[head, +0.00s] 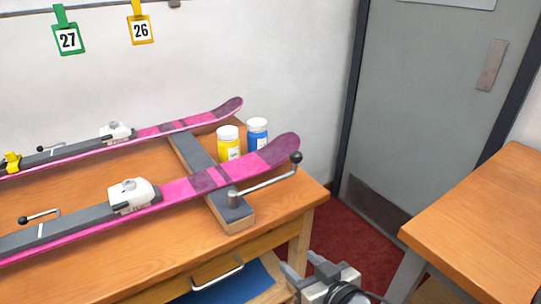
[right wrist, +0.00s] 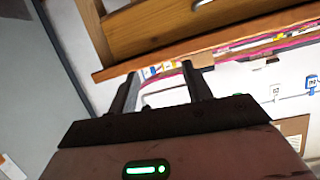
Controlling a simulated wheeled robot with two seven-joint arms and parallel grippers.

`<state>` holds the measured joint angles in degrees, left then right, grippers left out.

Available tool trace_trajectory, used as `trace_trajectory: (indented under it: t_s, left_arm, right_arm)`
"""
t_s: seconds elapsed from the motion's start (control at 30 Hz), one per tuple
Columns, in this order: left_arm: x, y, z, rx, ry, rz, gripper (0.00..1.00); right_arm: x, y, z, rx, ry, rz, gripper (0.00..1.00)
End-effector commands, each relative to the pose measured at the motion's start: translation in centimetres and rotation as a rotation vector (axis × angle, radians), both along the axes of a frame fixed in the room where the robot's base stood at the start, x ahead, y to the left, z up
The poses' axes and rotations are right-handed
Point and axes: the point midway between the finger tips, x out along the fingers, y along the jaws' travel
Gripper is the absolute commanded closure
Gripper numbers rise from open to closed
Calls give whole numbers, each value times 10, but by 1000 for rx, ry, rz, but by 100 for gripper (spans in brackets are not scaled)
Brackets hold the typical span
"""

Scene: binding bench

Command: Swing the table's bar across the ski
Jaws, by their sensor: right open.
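The near pink and purple ski (head: 185,188) lies along the wooden table (head: 120,275), its tip rising at the right. The table's bar (head: 265,183) is a thin metal rod with a black ball knob (head: 296,157), on a grey pivot (head: 233,198) at the near side of the ski. The rod points right, alongside the tip, not across the ski. My right gripper (head: 303,267) is below the table's right front corner, apart from the bar. In the right wrist view its two fingers (right wrist: 162,88) are spread and empty. My left gripper is not in view.
A second ski (head: 165,129) lies behind. A yellow jar (head: 229,143) and a blue jar (head: 257,134) stand between the tips. A drawer handle (head: 217,275) is on the table's front. Another wooden table (head: 490,205) stands at the right, with red floor (head: 350,240) between.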

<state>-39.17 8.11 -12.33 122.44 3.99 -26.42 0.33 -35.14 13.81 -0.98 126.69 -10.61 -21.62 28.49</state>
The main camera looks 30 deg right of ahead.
Motion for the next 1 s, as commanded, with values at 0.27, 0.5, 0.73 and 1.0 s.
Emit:
trace_trajectory:
  t_s: [0.27, 0.5, 0.73, 1.0]
  left_arm:
    - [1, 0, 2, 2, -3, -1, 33]
    - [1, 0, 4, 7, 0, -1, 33]
    - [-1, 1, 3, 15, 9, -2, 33]
    - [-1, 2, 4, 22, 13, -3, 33]
  right_arm:
    - [37, -76, 111, 58, -322, -138, 51]
    - [64, -84, 121, 69, -351, -145, 51]
    - [113, -90, 121, 70, -349, -146, 51]
    - [167, -96, 120, 71, -348, -147, 51]
